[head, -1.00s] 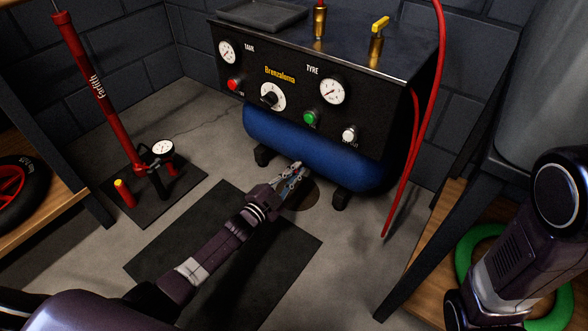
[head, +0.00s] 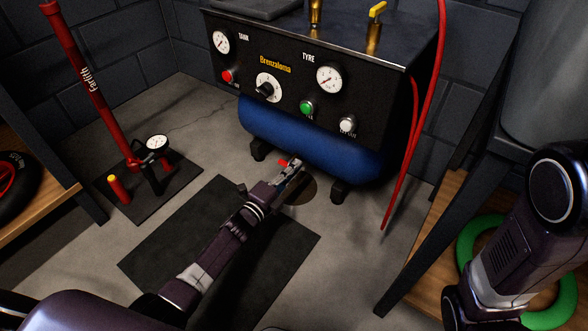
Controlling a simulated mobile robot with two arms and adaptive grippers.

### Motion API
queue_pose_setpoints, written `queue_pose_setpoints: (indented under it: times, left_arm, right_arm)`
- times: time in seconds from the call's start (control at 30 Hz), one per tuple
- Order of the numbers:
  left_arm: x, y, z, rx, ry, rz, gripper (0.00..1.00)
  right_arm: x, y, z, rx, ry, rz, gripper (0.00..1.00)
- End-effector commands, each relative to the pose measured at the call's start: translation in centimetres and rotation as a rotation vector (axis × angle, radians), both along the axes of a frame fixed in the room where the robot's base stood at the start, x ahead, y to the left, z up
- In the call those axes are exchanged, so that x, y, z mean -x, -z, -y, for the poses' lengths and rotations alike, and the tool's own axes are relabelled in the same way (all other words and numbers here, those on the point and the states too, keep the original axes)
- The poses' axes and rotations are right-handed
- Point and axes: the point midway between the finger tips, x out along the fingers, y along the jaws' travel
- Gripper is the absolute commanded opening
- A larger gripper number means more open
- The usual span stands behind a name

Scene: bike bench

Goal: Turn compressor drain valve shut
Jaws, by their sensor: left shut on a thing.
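The compressor's blue tank (head: 310,138) sits low under its black control panel (head: 290,85). My left gripper (head: 291,166) is at the lower front of the tank, above a dark round patch on the floor. It is shut on a small red piece (head: 283,162), which looks like the drain valve's handle. Only a bit of red shows beside the fingers; the valve body and the handle's angle are hidden. My right arm comes in at the right edge, and its gripper is out of view.
A red floor pump (head: 95,95) with a gauge stands at the left. A red hose (head: 411,150) hangs down right of the compressor. A bench leg (head: 432,215) and a green ring (head: 470,245) are at the right. A dark mat (head: 190,245) lies under my left arm.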

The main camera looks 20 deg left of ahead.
Motion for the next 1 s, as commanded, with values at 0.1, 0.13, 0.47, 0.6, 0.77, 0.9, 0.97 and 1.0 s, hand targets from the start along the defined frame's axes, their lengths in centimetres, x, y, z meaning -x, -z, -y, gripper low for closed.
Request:
queue_pose_setpoints:
  times: [0.1, 0.13, 0.47, 0.6, 0.77, 0.9, 0.97, 1.0]
  left_arm:
    - [0.1, 0.23, 0.11, -0.016, 0.001, 0.003, 0.0]
    - [0.1, 0.23, 0.11, -0.018, 0.001, 0.003, 0.0]
    - [0.11, 0.25, 0.11, -0.022, 0.002, 0.005, 0.0]
    - [0.11, 0.26, 0.11, -0.022, 0.002, 0.004, 0.17]
    - [0.06, 0.18, 0.06, -0.02, 0.001, 0.005, 0.26]
    - [0.04, 0.12, 0.04, -0.02, 0.001, 0.006, 0.26]
    - [0.08, 0.12, 0.01, -0.02, 0.0, 0.006, 0.26]
    - [0.18, 0.13, -0.03, -0.02, 0.0, 0.006, 0.26]
  right_arm:
    - [0.0, 0.1, 0.0, 0.0, 0.0, 0.0, 0.26]
    - [0.0, 0.11, 0.0, 0.0, 0.0, 0.0, 0.26]
    - [0.02, 0.1, 0.0, 0.0, 0.0, 0.0, 0.26]
    - [0.02, 0.1, 0.0, 0.0, 0.0, 0.0, 0.26]
    - [0.03, 0.11, 0.01, 0.0, 0.0, 0.0, 0.26]
    - [0.01, 0.1, 0.01, -0.001, 0.0, 0.0, 0.26]
    - [-0.05, 0.08, 0.09, -0.004, -0.002, -0.002, 0.26]
    - [-0.09, 0.08, 0.09, -0.004, -0.002, -0.003, 0.26]
